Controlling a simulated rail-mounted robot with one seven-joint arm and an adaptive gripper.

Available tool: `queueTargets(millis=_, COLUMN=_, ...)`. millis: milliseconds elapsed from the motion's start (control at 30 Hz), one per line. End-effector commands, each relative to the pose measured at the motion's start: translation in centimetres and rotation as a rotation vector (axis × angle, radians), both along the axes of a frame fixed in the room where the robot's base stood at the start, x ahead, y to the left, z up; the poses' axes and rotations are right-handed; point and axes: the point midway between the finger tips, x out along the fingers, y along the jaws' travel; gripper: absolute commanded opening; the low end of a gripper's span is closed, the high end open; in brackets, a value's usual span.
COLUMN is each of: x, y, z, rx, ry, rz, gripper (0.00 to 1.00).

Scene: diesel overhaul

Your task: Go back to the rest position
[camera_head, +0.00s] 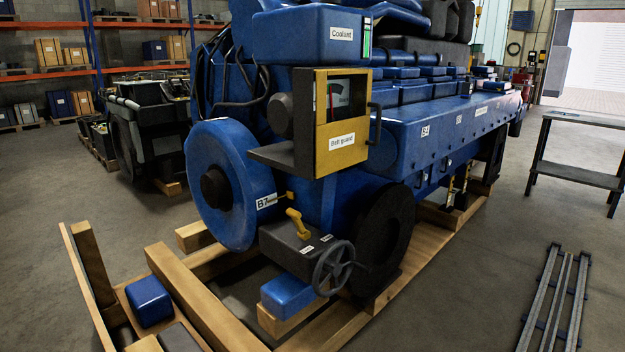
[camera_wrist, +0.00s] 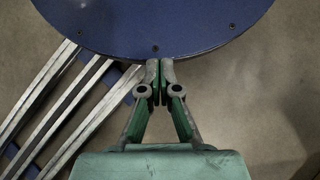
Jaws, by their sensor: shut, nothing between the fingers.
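My gripper (camera_wrist: 160,66) shows in the wrist view, with its two green-padded fingers shut together and nothing between them. The fingertips reach to the lower edge of a round blue disc (camera_wrist: 155,20) with small bolts near its rim. I cannot tell whether they touch it. My gripper and arm do not show in the head view.
The blue diesel engine (camera_head: 330,205) stands on a wooden frame (camera_head: 190,300) in the head view. Metal rails (camera_head: 553,305) lie on the floor at right; rails (camera_wrist: 75,95) also show in the wrist view. A dark table (camera_head: 575,175) stands at right. Open floor lies between.

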Motion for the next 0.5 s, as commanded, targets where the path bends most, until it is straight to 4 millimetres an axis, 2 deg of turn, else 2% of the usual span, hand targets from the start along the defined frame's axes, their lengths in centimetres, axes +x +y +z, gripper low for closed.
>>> queueTargets(millis=33, x=-1.8, y=-0.2, z=-0.2, rx=-0.005, ry=0.029, rz=0.003, gripper=0.00)
queueTargets(millis=100, x=-3.7, y=-0.3, z=-0.6, rx=-0.007, ry=0.063, rz=0.004, gripper=0.00)
queueTargets(millis=267, x=-7.6, y=-0.4, z=-1.4, rx=-0.005, ry=0.135, rz=-0.002, gripper=0.00)
queueTargets(millis=333, x=-7.2, y=-0.4, z=0.6, rx=-0.005, ry=0.117, rz=-0.004, gripper=0.00)
queueTargets(millis=500, x=-6.4, y=-0.4, z=3.5, rx=-0.005, ry=0.071, rz=-0.003, gripper=0.00)
